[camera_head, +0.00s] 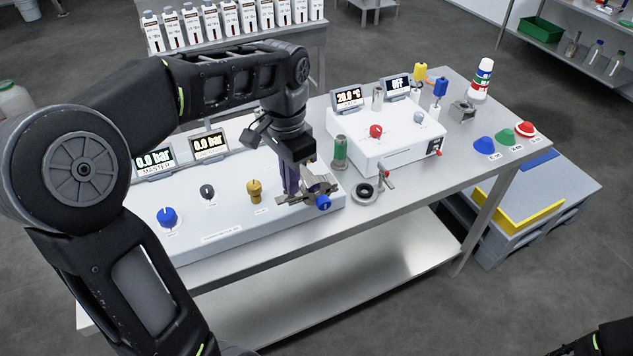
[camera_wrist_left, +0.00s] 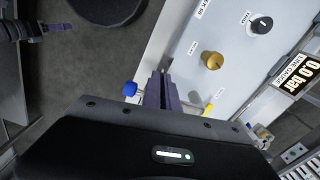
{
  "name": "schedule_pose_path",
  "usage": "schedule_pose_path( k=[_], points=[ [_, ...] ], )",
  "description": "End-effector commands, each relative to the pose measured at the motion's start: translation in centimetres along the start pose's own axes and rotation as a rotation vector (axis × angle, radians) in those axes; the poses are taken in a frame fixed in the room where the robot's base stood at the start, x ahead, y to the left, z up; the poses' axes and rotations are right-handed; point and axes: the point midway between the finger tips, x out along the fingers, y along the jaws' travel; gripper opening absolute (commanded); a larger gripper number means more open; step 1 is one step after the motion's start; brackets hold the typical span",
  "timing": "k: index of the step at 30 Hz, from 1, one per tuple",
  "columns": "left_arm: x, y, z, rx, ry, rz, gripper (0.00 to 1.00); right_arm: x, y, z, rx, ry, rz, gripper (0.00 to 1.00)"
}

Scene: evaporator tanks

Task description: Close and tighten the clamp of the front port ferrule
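The metal clamp (camera_head: 309,188) with a blue knob (camera_head: 323,202) sits at the right end of the long white panel. In the left wrist view the blue knob (camera_wrist_left: 129,88) shows just left of the fingers. My left gripper (camera_head: 292,190) points down at the clamp, in front of part of it. Its purple fingers (camera_wrist_left: 161,80) are close together, and I see nothing clearly held between them. The ferrule and the clamp's far side are mostly hidden, so I cannot tell how far the clamp is closed.
A green-topped cylinder (camera_head: 340,152) and a black ring part (camera_head: 365,192) stand right of the clamp. A small valve with a red handle (camera_head: 384,174) is beside them. The white control box (camera_head: 395,140) is behind. The brass knob (camera_head: 254,188) is left. The right tabletop is partly clear.

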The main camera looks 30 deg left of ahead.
Motion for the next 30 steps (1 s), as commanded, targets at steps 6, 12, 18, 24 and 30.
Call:
schedule_pose_path(
  k=[6, 12, 18, 24, 30],
  points=[
    [-0.12, 0.02, 0.01, 0.139, -0.001, 0.000, 0.00, -0.40, -0.15, 0.01, 0.000, 0.000, 0.000, 0.52],
    [-0.01, 0.01, 0.00, 0.194, 0.000, 0.000, 0.00, -0.39, -0.14, 0.01, 0.000, 0.000, 0.000, 0.52],
    [-0.09, 0.02, 0.00, 0.231, 0.000, 0.000, 0.00, -0.54, -0.20, 0.01, 0.000, 0.000, 0.000, 0.52],
    [-0.07, 0.02, -0.02, 0.384, 0.000, 0.000, 0.00, -0.83, -0.31, 0.01, 0.000, 0.000, 0.000, 0.52],
    [-0.03, 0.01, -0.02, 0.387, 0.001, 0.000, 0.00, -0.78, -0.29, 0.01, 0.000, 0.000, 0.000, 0.52]
  ],
)
